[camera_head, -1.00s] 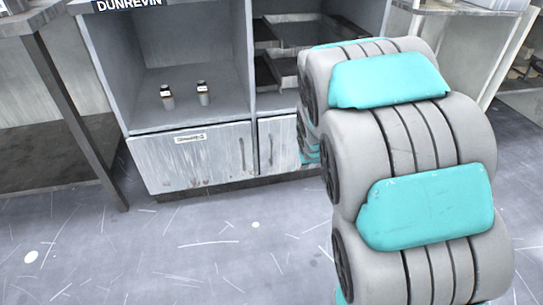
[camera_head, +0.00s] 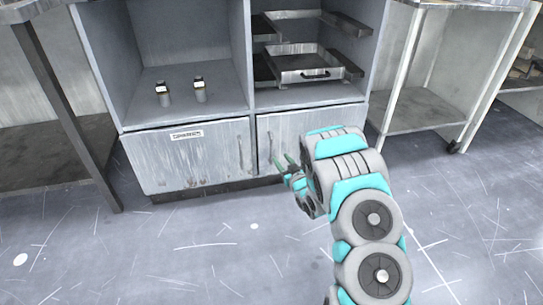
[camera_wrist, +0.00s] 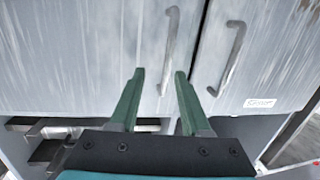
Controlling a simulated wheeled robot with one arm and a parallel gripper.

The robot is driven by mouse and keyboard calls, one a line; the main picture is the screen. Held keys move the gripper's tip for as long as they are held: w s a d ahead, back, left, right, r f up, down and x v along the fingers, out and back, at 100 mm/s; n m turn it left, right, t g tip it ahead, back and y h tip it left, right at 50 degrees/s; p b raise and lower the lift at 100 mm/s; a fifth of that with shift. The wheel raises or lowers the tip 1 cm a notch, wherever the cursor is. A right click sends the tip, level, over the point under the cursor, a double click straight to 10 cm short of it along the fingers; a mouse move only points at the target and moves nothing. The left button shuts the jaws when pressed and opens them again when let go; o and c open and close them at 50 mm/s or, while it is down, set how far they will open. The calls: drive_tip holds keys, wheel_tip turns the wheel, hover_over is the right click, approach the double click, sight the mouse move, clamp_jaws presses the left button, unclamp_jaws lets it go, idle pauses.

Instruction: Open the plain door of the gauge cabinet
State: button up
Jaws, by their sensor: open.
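The gauge cabinet (camera_head: 115,75) has two grey lower doors, both shut. The plain door (camera_head: 312,124), without a label, is the right one in the head view; its vertical bar handle (camera_head: 269,147) is near its left edge. In the wrist view the plain door (camera_wrist: 75,60) is at left, and its handle (camera_wrist: 169,50) lines up with the gap between my fingers. My gripper (camera_head: 283,161) is open and empty in front of this door. The fingers (camera_wrist: 160,76) also show in the wrist view; whether they flank the handle or stop short I cannot tell.
The labelled door (camera_head: 185,162) is beside the plain one, its handle (camera_wrist: 232,58) just right of my fingers in the wrist view. Two small bottles (camera_head: 200,91) stand on the shelf above. A metal tray (camera_head: 300,70) sits over the plain door. Floor in front is clear.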

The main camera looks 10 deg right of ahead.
sight(272, 153)
drive_tip(key=shift+t+y, duration=0.4)
drive_tip(key=shift+t, duration=0.1)
drive_tip(key=shift+w+a+f+b, duration=0.15)
drive_tip(key=shift+w+a, duration=0.3)
drive_tip(key=shift+w, duration=0.75)
drive_tip(key=shift+w+a+f+b, duration=0.1)
drive_tip(key=shift+w+a+f, duration=0.25)
drive_tip(key=shift+w, duration=0.9)
drive_tip(key=shift+w+a+f+b, duration=0.1)
drive_tip(key=shift+w+a, duration=0.4)
drive_tip(key=shift+w, duration=0.7)
clamp_jaws()
